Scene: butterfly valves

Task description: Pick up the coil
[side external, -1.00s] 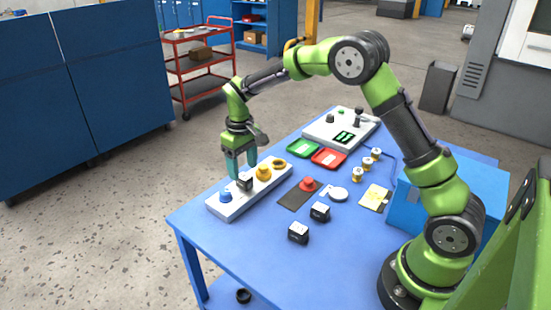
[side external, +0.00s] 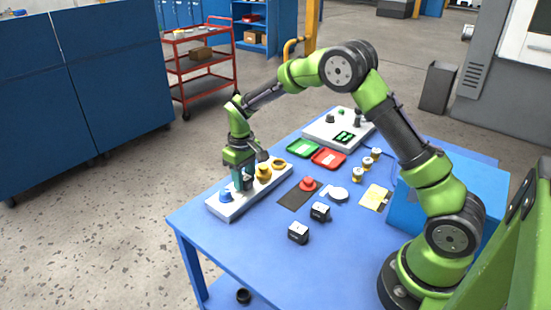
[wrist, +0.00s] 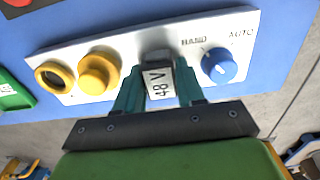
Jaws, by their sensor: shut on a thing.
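A dark block-shaped coil with a white "48 V" label (wrist: 158,84) is between my fingers in the wrist view, at the white panel (wrist: 195,25). My gripper (side external: 246,179) is low over the same panel in the side view, shut on the coil, with one teal finger on each side. The fingers mostly hide the coil in the side view. I cannot tell whether it still touches the panel.
On the panel, a blue knob (wrist: 219,66) is right of the coil and a yellow knob (wrist: 98,72) left. Two black blocks (side external: 298,233) (side external: 320,212), a red knob (side external: 308,184), a green tray (side external: 303,148) and a red tray (side external: 328,158) are on the blue table.

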